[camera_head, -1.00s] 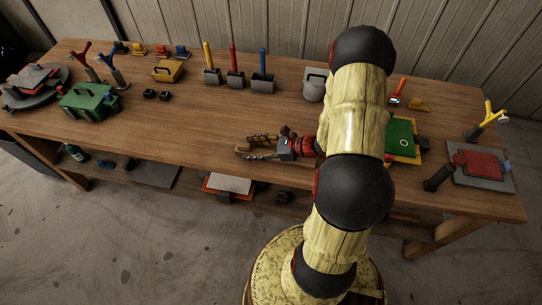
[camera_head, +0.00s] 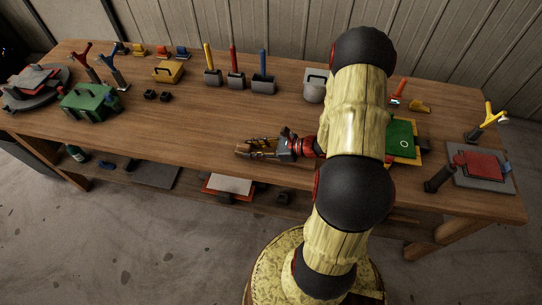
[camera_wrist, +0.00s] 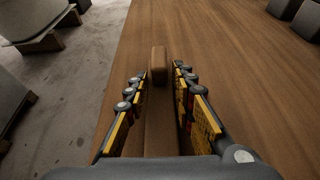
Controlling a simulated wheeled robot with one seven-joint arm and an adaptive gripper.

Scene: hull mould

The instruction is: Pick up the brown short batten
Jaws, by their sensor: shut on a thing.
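The brown short batten (camera_wrist: 158,115) lies lengthwise between the fingers of my gripper (camera_wrist: 159,88) in the wrist view, its far end sticking out past the fingertips. The fingers with yellow pads are closed in on both its sides. In the head view my gripper (camera_head: 258,147) is low over the front part of the wooden bench (camera_head: 180,125), pointing left. The batten there is small and mostly hidden by the fingers. I cannot tell whether it still touches the bench top.
The bench's front edge runs close by my gripper. Behind stand holders with a yellow, a red and a blue handle (camera_head: 263,70). A green box (camera_head: 90,102) is at left, a green panel (camera_head: 401,138) at right. The bench top left of my gripper is clear.

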